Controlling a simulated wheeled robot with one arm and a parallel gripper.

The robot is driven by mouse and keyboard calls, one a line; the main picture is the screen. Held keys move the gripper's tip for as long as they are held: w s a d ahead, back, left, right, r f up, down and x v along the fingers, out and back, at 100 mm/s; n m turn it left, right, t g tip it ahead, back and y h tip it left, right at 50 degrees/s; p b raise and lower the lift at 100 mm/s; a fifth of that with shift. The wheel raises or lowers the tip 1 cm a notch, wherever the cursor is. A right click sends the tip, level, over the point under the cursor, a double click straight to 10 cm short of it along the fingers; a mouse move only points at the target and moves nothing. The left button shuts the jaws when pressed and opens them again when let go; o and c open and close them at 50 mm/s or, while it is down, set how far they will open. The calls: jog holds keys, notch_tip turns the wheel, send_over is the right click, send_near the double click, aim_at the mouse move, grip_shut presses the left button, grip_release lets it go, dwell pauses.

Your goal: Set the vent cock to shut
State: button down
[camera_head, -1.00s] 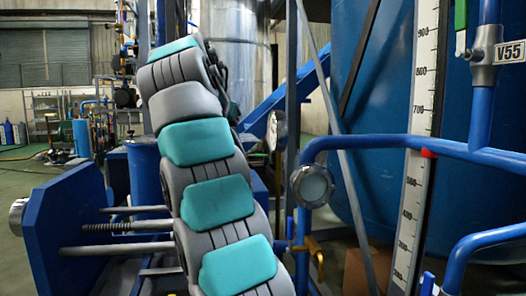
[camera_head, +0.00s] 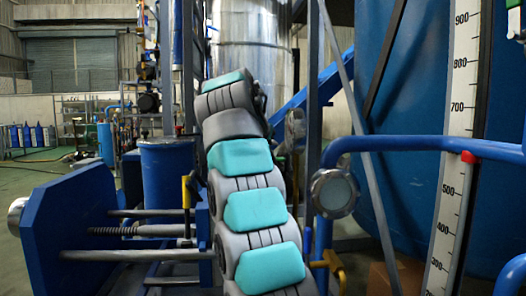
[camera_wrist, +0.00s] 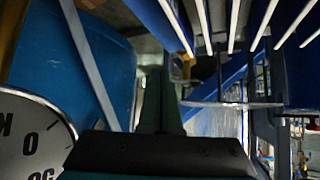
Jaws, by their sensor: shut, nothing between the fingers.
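My gripper (camera_wrist: 160,78) shows in the wrist view as dark green fingers beyond a black housing. The fingers are together with nothing between them. In the head view my own arm rises through the middle, and I cannot make out the gripper there. No part is clearly readable as the vent cock. A small grey fitting (camera_head: 519,20) is cut off at the top right edge. A yellow handle (camera_head: 326,263) sits low on blue pipework beside my arm, and another yellow handle (camera_head: 187,191) stands left of my arm. I cannot tell whether either belongs to the vent cock.
A dial gauge (camera_wrist: 28,140) is close to my gripper at the wrist view's left. A round sight glass (camera_head: 333,193), blue pipe (camera_head: 415,144) and level scale (camera_head: 450,190) stand right of my arm. A blue plate with rods (camera_head: 80,230) stands left. Open floor lies far left.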

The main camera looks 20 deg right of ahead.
jog(key=w+d+p, duration=0.2)
jog(key=w+d, duration=0.1)
jog(key=shift+w+d+f+p, duration=0.25)
jog(key=shift+d+f+p, duration=0.05)
jog(key=shift+f+p, duration=0.1)
jog(key=shift+d, duration=0.2)
jog(key=shift+a, duration=0.1)
